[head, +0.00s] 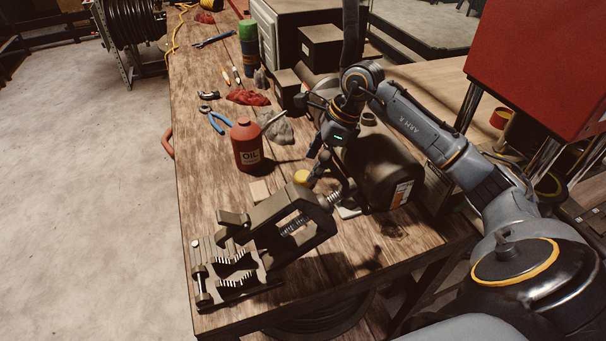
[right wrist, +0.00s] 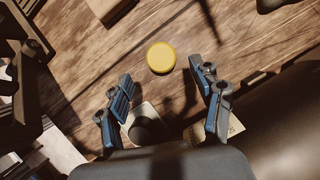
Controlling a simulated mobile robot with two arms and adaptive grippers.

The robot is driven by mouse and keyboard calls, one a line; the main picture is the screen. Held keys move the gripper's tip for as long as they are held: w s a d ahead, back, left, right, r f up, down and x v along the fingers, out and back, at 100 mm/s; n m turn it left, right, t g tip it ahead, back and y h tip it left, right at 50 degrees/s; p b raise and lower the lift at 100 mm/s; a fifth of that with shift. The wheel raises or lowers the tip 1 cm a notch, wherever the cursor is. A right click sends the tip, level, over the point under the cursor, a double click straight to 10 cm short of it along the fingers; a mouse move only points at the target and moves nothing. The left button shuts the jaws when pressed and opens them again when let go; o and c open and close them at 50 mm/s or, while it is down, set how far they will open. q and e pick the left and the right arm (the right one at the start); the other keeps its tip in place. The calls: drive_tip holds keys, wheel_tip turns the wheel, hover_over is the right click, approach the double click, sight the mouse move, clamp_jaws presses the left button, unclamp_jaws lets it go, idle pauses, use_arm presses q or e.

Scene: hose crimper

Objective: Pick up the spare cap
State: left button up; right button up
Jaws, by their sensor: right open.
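The spare cap, which I take to be the round yellow cap (head: 302,176), is on the wooden workbench between the black clamp-like tool and the right gripper. In the right wrist view the yellow cap (right wrist: 161,57) shows whole from above, just beyond the fingertips and roughly centred between them. My right gripper (head: 325,174) points down beside the cap, and its two blue-grey fingers (right wrist: 163,84) are spread with nothing between the tips. In the head view the cap partly overlaps the fingers, so the exact gap is hard to judge. My left gripper is not in view.
The black crimping tool (head: 285,228) lies close to the cap on the left. The bench's front right (head: 400,250) is mostly clear.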

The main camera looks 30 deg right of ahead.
sight(304, 175)
drive_tip(key=x, duration=0.2)
drive_tip(key=p+x, duration=0.1)
drive_tip(key=x, duration=0.1)
drive_tip(key=shift+w+a, duration=0.15)
drive_tip(key=shift+w, duration=0.1)
drive_tip(key=c, duration=1.1)
